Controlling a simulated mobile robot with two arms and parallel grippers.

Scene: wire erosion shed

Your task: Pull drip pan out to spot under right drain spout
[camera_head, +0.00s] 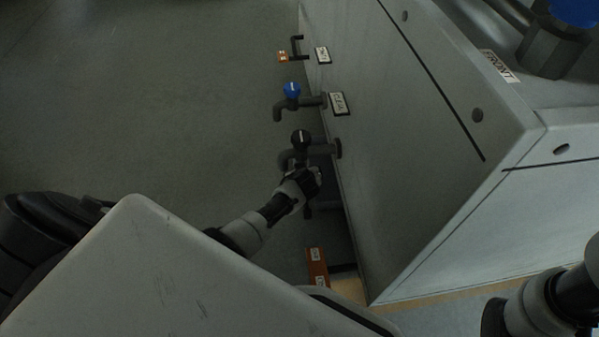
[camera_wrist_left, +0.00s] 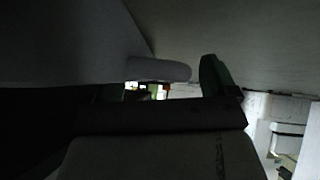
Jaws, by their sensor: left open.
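My left gripper (camera_head: 308,194) is low beside the machine, just nearer than the black-handled spout. It is open, and I see nothing clearly held in it. I cannot make out a drip pan for certain; the area under the machine's edge is dark and partly covered by the gripper. The left wrist view is very dark, with my left gripper's fingers (camera_wrist_left: 196,74) apart. My right gripper is out of view.
The machine (camera_head: 410,130) fills the right side. An orange labelled piece (camera_head: 317,266) is low at its near corner. The grey floor (camera_head: 150,90) at left is clear.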

